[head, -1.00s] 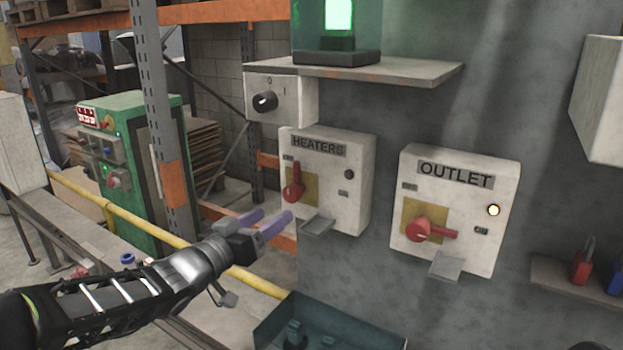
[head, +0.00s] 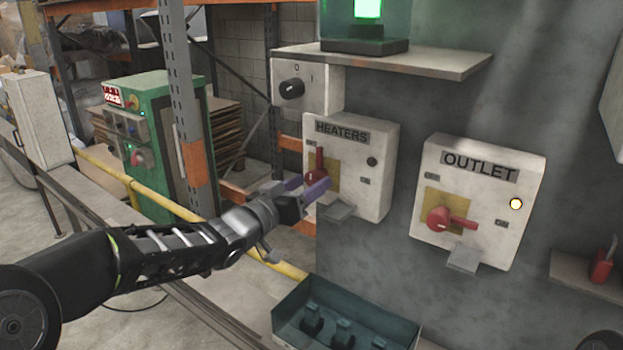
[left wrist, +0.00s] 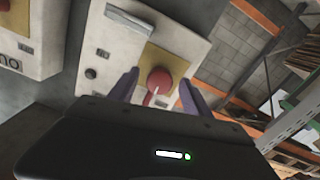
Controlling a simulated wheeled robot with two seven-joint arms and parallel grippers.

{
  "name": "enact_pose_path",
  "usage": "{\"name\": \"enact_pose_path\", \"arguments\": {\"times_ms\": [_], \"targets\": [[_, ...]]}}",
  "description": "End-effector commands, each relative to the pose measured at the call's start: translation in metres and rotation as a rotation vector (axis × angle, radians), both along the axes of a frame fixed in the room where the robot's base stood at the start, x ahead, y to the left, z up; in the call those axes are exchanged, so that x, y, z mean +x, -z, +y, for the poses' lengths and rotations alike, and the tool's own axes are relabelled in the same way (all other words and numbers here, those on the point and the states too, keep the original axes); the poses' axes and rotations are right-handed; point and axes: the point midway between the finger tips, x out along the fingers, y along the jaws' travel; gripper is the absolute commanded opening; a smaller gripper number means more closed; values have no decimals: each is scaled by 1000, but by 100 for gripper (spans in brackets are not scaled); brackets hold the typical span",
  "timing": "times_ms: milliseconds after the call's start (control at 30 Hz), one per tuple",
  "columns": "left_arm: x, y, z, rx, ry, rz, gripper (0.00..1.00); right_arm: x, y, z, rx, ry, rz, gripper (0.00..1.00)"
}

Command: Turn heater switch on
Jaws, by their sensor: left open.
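The white HEATERS box (head: 350,165) is on the grey wall, with a red rotary switch (head: 317,172) on a yellow plate. The switch handle points up in the head view. The round indicator at the box's upper right is dark. My left gripper (head: 309,190) is open, its purple fingers close to the switch. In the left wrist view the red switch (left wrist: 160,81) shows between the spread fingers (left wrist: 160,88); I cannot tell whether they touch it. My right gripper is not in view.
The OUTLET box (head: 478,205), with a red switch and a lit lamp, is to the right. A small knob box (head: 305,88) is above left, under a shelf (head: 430,65). A teal bin (head: 345,318) is below. A metal flap (head: 340,212) juts out under the heater switch.

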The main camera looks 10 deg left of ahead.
Motion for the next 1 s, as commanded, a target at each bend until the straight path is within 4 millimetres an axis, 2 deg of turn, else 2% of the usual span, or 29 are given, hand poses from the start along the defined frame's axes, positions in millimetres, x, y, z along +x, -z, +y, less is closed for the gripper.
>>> {"name": "enact_pose_path", "arguments": {"times_ms": [133, 433, 1000], "targets": [[12, 0, -5, 0, 0, 1, 57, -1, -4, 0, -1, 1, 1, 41], [14, 0, -5, 0, -1, 0, 56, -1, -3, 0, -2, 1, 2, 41], [13, 0, -5, 0, -1, 0, 10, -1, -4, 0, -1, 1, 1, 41]]}}
